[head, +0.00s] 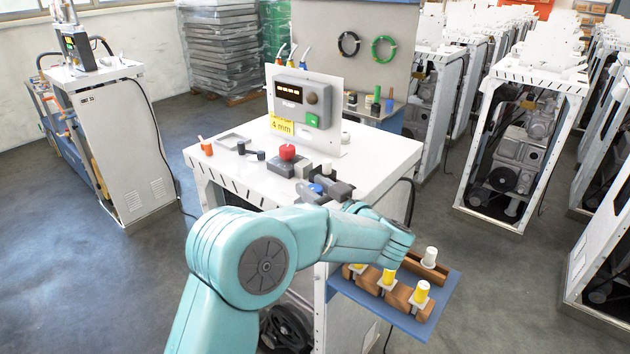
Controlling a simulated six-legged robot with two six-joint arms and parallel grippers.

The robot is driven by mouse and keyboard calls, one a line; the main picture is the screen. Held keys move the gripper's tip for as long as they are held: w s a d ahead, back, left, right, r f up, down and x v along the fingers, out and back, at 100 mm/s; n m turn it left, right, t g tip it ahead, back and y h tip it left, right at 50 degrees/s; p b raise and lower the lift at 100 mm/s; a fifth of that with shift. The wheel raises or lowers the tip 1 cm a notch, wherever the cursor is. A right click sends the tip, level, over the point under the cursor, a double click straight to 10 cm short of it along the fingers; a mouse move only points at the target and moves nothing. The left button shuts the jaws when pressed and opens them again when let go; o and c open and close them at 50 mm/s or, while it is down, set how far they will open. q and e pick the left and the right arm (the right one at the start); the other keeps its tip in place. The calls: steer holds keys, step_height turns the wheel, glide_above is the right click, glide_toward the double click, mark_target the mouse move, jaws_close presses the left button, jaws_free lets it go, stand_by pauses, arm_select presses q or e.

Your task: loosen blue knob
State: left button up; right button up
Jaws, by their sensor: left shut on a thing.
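The blue knob (315,188) is near the front edge of the white machine top, partly covered by dark grey gripper parts. My left arm comes in from the lower left and bends back over the front of the machine. My left gripper (318,186) is at the blue knob and shut on it; the fingertips are small and partly hidden, so the exact grip is hard to see. My right gripper is not in view.
A red knob (287,152) stands on a grey block just behind. A panel with a display (301,100) rises at the back of the white top (375,152). A blue shelf (437,300) with yellow-and-white spools juts out at the right. Open machine frames (487,140) stand further right.

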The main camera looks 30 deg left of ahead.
arm_select(q)
steer(key=shift+r+n+g+y+p, duration=0.1)
steer(key=shift+n+g+y+p, duration=0.5)
steer(key=shift+n+g, duration=1)
steer(key=shift+g, duration=0.7)
steer(key=o, duration=0.9)
steer(key=shift+a, duration=0.1)
steer(key=shift+o, duration=0.2)
steer(key=shift+a, duration=0.1)
steer(key=shift+d, duration=0.2)
